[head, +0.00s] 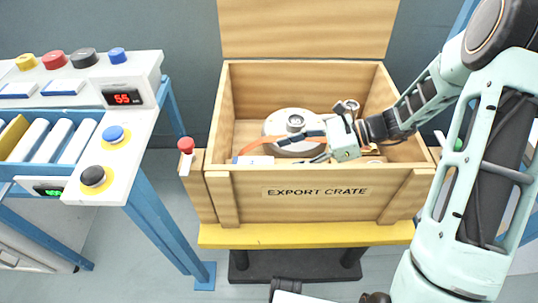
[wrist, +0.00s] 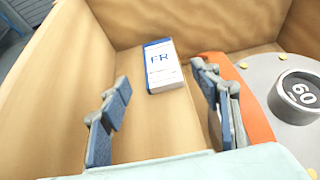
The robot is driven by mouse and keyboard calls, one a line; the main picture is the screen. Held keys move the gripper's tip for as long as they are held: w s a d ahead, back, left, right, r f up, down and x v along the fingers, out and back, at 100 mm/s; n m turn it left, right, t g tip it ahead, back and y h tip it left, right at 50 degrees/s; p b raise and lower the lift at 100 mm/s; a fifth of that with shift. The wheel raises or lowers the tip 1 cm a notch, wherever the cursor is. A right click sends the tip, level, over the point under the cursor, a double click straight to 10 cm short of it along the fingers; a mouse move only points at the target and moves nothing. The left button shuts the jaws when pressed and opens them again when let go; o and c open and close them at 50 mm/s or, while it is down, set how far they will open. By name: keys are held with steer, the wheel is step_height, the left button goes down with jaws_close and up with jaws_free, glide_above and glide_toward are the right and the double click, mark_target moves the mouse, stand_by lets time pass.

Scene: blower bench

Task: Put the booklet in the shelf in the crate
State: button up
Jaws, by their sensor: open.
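The booklet (wrist: 162,70), white with a blue edge and "FR" on it, lies on a bare wooden surface inside the crate, beside an upright wooden wall. In the head view the booklet (head: 253,160) shows partly above the front wall of the export crate (head: 228,190). My gripper (head: 314,146) is inside the crate's opening, pointing left. In the wrist view my gripper (wrist: 165,98) has its fingers wide apart, empty, with the booklet beyond the tips and not touched. I cannot tell whether the wooden surface under the booklet is the shelf.
A round white blower part (head: 285,123) with a grey hub sits in the crate, with an orange strip (wrist: 247,85) between it and the booklet. The open lid (head: 305,28) stands behind. A red button (head: 186,145) is at the crate's left; a button bench (head: 120,150) stands further left.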

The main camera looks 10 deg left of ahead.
steer(key=shift+p+v, duration=0.35)
steer(key=shift+v, duration=1.95)
